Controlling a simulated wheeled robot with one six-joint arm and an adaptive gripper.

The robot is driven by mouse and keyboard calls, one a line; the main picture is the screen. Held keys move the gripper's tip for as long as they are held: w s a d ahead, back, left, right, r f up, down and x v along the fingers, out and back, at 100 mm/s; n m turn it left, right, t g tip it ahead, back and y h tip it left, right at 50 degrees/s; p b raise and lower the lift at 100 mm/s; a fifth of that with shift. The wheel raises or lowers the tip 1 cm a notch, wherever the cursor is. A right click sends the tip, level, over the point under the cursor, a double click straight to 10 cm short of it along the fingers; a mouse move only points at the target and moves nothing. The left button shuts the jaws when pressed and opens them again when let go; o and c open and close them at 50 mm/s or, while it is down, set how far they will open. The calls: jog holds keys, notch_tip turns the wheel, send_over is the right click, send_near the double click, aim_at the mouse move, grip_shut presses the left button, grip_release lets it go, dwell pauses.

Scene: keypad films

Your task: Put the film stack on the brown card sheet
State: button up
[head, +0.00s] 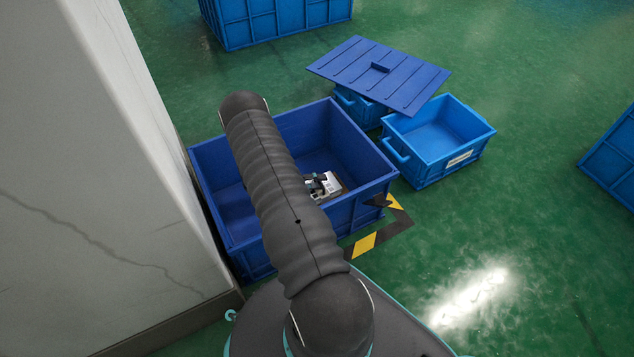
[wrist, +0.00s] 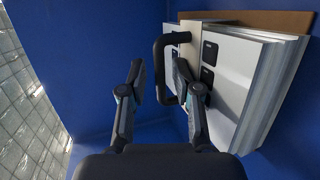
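The film stack (wrist: 238,80) is a pile of thin white sheets with dark rounded patches and a black loop handle (wrist: 160,70). It lies inside a dark blue crate, and also shows in the head view (head: 331,183). The brown card sheet (wrist: 275,20) shows along the stack's upper edge in the wrist view; the stack hides most of it. I cannot tell whether they touch. My gripper (wrist: 159,75) is open at the stack, with its fingers on either side of the handle's long bar in the picture. Contact is not clear. In the head view my arm covers part of the crate.
The dark blue crate (head: 355,147) has high walls around the stack. A pale wall or column (head: 110,130) stands close on the left. A lighter blue crate (head: 440,135) and a lidded one (head: 380,75) stand to the right. Green floor is clear at lower right.

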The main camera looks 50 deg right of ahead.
jog(key=shift+r, duration=0.1)
jog(key=v, duration=0.7)
jog(key=shift+w+a+r+p, duration=0.15)
jog(key=shift+a+r+p, duration=0.05)
jog(key=shift+a+p, duration=0.1)
jog(key=a+r+t+y, duration=0.15)
jog(key=a+r, duration=0.25)
jog(key=r, duration=0.6)
jog(key=a+r+t+y, duration=0.15)
jog(key=a+r, duration=0.25)
jog(key=r, duration=0.6)
jog(key=a+r+y, duration=0.2)
jog(key=a+r, duration=0.2)
jog(key=r, duration=0.5)
jog(key=s+a+r+n+t+y, duration=0.5)
jog(key=s+a+r+t, duration=0.5)
jog(key=s+a+r, duration=0.8)
jog(key=shift+s+a+r+y, duration=0.3)
jog(key=shift+a+y, duration=0.45)
jog(key=shift+y, duration=0.35)
notch_tip(320, 180, up, 10)
jog(key=p, duration=0.9)
jog(key=shift+f+p, duration=0.15)
jog(key=shift+p, duration=0.2)
